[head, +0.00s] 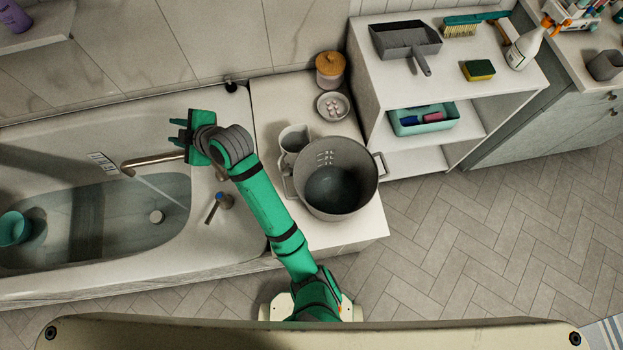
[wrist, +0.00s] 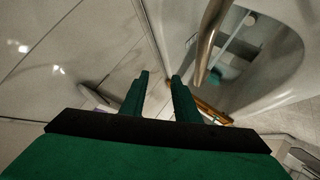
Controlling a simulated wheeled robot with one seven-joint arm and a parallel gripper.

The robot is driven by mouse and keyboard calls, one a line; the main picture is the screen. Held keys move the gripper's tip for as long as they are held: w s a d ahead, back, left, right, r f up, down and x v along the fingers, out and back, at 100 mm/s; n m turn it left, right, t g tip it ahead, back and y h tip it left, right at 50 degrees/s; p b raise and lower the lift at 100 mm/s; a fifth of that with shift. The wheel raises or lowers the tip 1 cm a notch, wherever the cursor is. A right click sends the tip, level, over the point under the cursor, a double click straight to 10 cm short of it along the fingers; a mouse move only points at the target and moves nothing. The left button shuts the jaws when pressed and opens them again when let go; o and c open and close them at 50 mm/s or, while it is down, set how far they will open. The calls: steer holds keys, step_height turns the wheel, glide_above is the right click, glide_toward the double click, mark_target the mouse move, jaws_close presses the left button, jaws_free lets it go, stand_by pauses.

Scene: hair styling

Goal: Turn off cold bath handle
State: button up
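The bathtub (head: 100,268) at the left holds water. A bronze spout (head: 152,160) reaches over it, and a thin stream runs from its tip. A handle with a blue part and a bronze lever (head: 220,203) stands on the tub's right rim, probably the cold handle. My gripper (head: 178,132) is above the far side of the tub, beyond the spout and apart from the blue-marked handle. In the wrist view my gripper (wrist: 160,82) is open, with nothing between its fingers. The spout (wrist: 208,40) shows to its right there. My arm hides the spout's base.
A large grey pot (head: 370,208), a pitcher (head: 293,138), a small dish (head: 333,105) and a lidded jar (head: 330,68) stand on the ledge right of the tub. A teal cup (head: 14,228) is in the tub. A white shelf (head: 470,100) stands further right.

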steer(key=s+d+f+m+t+h, duration=0.35)
steer(key=s+d+m, duration=0.35)
steer(key=d+m, duration=0.25)
steer(key=s+d+f+m+t+h, duration=0.3)
steer(key=s+d+m+t+h, duration=0.15)
steer(key=s+d+m, duration=0.4)
steer(key=s+d+r+m+t+h, duration=0.1)
steer(key=s+d+r, duration=0.3)
steer(key=s+d, duration=1)
steer(key=d+h, duration=0.1)
steer(key=d, duration=0.2)
steer(key=shift+s+d+r+h, duration=0.25)
steer(key=shift+d+r+h, duration=0.05)
steer(key=shift+d, duration=0.1)
jaws_close()
